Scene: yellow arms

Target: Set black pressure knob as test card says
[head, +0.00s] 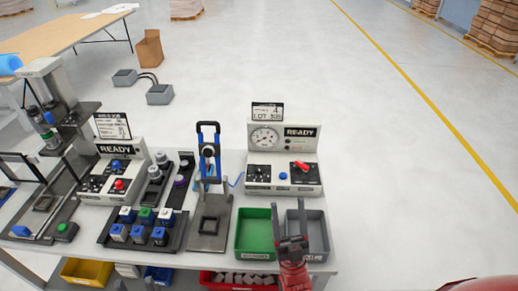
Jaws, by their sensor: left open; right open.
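The gauge unit (308,147) stands at the back right of the table, with a round pressure gauge (264,137) and a READY display. A card (267,111) on top shows a 4 and a LOT line; its small print is unreadable. The black knob (262,172) sits on a dark plate at the unit's left front. Its pointer direction is too small to tell. A red handle (301,167) is to its right, with a blue button between. My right gripper (291,240) is open and empty over the grey bin, nearer than the knob and apart from it. My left gripper is out of view.
A green bin (256,252) and a grey bin (319,236) stand in front of the gauge unit. A blue-handled clamp press (209,165) is left of it. Another READY unit (115,150) with a card and a tray of blue, green and white blocks (117,233) are further left.

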